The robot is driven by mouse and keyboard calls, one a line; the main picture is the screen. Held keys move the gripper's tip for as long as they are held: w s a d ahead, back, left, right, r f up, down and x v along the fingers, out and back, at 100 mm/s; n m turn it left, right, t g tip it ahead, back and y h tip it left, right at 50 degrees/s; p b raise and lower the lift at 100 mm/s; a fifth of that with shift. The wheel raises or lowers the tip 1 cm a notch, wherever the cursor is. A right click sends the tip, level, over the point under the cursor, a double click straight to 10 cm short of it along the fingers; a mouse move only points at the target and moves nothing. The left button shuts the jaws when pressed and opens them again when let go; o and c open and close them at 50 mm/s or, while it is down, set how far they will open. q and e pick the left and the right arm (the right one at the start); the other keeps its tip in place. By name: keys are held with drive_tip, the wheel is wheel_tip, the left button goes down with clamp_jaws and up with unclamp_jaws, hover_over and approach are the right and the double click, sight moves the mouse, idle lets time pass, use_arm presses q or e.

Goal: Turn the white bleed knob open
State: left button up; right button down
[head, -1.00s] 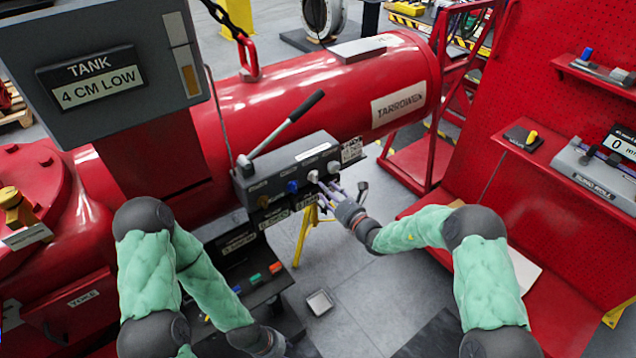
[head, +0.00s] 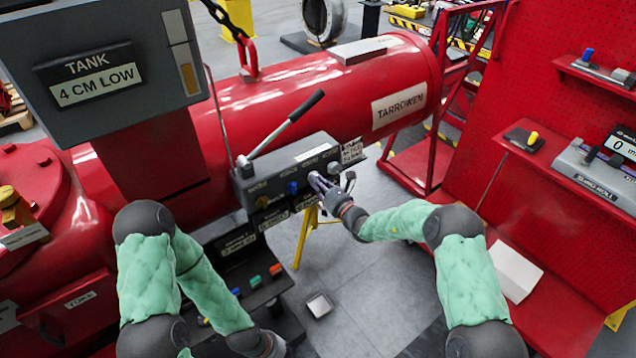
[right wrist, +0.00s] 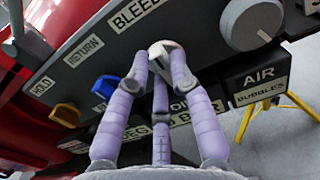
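The white bleed knob (right wrist: 160,52) sits on the front of the grey valve block (head: 262,187), just below the label reading "BLEED". My right gripper (right wrist: 157,70) has its purple fingers around this knob in the right wrist view, with fingertips against its sides. It appears closed on the knob. In the head view, the right gripper (head: 316,181) covers most of the knob. My left gripper (head: 272,345) is low at the bottom of the head view, away from the block; its fingers cannot be made out.
A blue knob (right wrist: 104,87) and a yellow knob (right wrist: 64,114) are left of the bleed knob, and a larger grey dial (right wrist: 251,22) is right. A lever (head: 290,122) rises above the block. A yellow stand (head: 305,237) is below. Grey floor lies open in front.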

drive_tip(key=shift+n, duration=0.4)
drive_tip(key=shift+f+n+b, duration=0.2)
drive_tip(key=shift+n+b, duration=1.85)
drive_tip(key=shift+n, duration=0.65)
drive_tip(key=shift+f+n+b, duration=0.15)
drive_tip(key=shift+n+b, duration=1.95)
drive_tip(key=shift+n, duration=0.6)
drive_tip(key=shift+f+n+b, duration=0.2)
drive_tip(key=shift+n+b, duration=1.85)
drive_tip(key=shift+n, duration=0.65)
drive_tip(key=c, duration=1.1)
unclamp_jaws()
drive_tip(key=shift+r, duration=0.1)
drive_tip(key=shift+s+d, duration=0.1)
